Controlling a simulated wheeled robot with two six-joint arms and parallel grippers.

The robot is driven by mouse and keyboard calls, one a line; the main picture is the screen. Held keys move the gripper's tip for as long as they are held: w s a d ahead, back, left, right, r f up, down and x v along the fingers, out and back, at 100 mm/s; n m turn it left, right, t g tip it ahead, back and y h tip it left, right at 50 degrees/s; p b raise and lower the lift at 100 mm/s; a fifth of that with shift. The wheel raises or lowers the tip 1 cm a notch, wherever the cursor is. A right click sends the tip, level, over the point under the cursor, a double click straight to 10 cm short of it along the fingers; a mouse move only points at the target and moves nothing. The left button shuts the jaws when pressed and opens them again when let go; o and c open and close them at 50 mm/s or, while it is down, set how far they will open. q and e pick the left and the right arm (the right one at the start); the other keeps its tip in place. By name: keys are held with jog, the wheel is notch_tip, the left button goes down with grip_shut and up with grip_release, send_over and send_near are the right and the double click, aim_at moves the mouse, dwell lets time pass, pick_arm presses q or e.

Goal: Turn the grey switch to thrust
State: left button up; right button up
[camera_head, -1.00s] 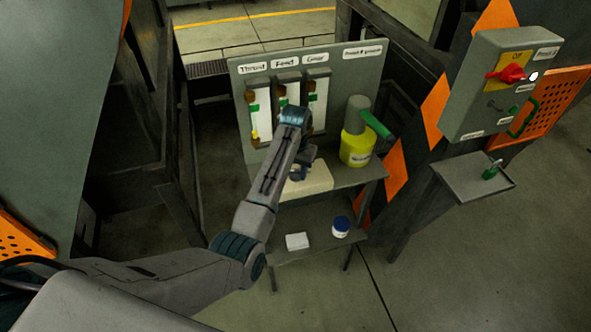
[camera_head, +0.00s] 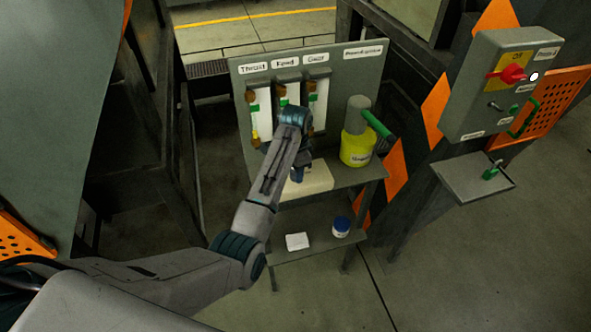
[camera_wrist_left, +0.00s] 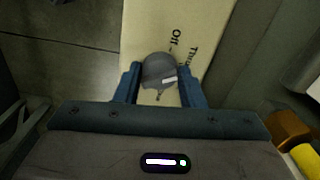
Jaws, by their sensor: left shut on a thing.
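The grey switch (camera_wrist_left: 157,70) shows in the left wrist view as a round dark knob with a white mark on its right part. It sits on a cream box (camera_wrist_left: 140,30), which is also on the shelf in the head view (camera_head: 318,180). The box bears the words "Off" and a partly hidden word starting "Th" beyond and right of the knob. My left gripper (camera_wrist_left: 158,76) is shut on the switch, one blue finger on each side. In the head view my left gripper (camera_head: 297,174) is over the box and its wrist hides the knob. My right gripper is not in view.
A panel (camera_head: 360,75) with three labelled sight glasses stands behind the box. A yellow container (camera_head: 357,149) with a green handle is to its right. A white block (camera_head: 297,242) and a blue jar (camera_head: 341,226) lie on the lower shelf. A control box (camera_head: 490,75) is at right.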

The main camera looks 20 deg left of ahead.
pick_arm(q)
jog(key=shift+m, duration=0.5)
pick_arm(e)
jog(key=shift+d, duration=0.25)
pick_arm(q)
jog(key=o, duration=1)
jog(key=shift+w, duration=0.1)
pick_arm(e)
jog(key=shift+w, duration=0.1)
